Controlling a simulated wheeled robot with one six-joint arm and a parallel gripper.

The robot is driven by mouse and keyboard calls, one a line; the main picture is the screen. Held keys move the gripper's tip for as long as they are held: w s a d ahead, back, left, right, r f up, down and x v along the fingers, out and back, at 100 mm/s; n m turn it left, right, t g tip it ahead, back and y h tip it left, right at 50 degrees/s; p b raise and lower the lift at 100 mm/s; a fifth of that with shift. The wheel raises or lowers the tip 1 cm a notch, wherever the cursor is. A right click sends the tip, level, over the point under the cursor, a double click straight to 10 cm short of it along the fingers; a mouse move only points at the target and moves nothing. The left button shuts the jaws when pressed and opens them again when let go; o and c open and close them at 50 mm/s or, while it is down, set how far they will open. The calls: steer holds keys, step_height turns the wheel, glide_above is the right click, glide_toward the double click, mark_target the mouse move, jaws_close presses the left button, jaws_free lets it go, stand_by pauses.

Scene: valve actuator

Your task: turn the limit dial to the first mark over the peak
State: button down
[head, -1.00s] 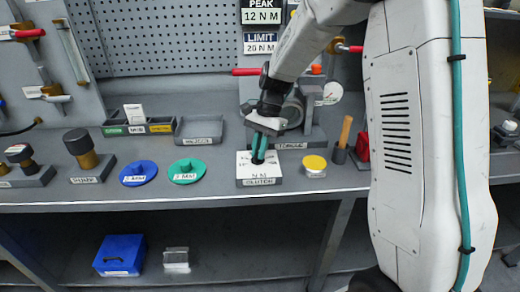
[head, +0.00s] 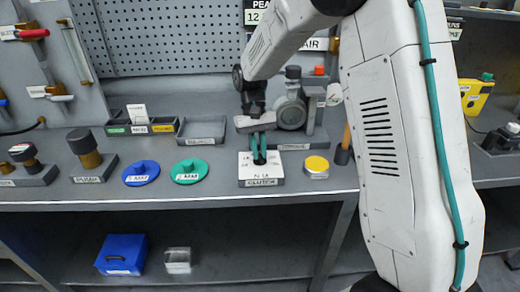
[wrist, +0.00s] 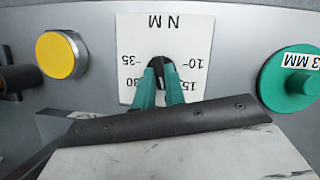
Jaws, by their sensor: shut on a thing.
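The limit dial sits on a white plate (head: 275,172) labelled CLUTCH at the front of the bench. In the wrist view the plate (wrist: 188,28) shows upside down, with N M and the numbers 10, 15, 30 and 35. My gripper (head: 259,160), with teal fingers, points down and is shut on the dark dial knob (wrist: 159,64). The fingers (wrist: 160,88) hide most of the knob and the lower scale, so I cannot read its pointer. The peak sign (head: 251,12) shows only in part, with 12 readable; my arm hides the limit sign.
A yellow round knob (head: 316,164) stands close right of the plate. Green (head: 188,172) and blue (head: 140,174) discs lie to the left. A grey machine (head: 294,115) stands just behind my gripper. An empty tray (head: 202,130) is behind the green disc.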

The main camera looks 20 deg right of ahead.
steer(key=n+h, duration=0.1)
steer(key=n, duration=0.3)
steer(key=shift+a+n+h, duration=0.2)
steer(key=shift+n+h, duration=0.1)
steer(key=shift+h, duration=0.1)
steer(key=shift+a+n+t+h, duration=0.1)
steer(key=shift+n+t+h, duration=0.2)
steer(key=shift+n, duration=0.7)
steer(key=shift+a+n+t+h, duration=0.1)
steer(key=shift+n+t+h, duration=0.2)
steer(key=shift+n, duration=0.7)
steer(key=c, duration=1.5)
jaws_free()
steer(key=shift+s, duration=0.1)
steer(key=shift+o, duration=0.2)
steer(key=shift+r, duration=0.1)
steer(key=v, duration=0.7)
steer(key=shift+r, duration=0.3)
steer(key=shift+a, duration=0.1)
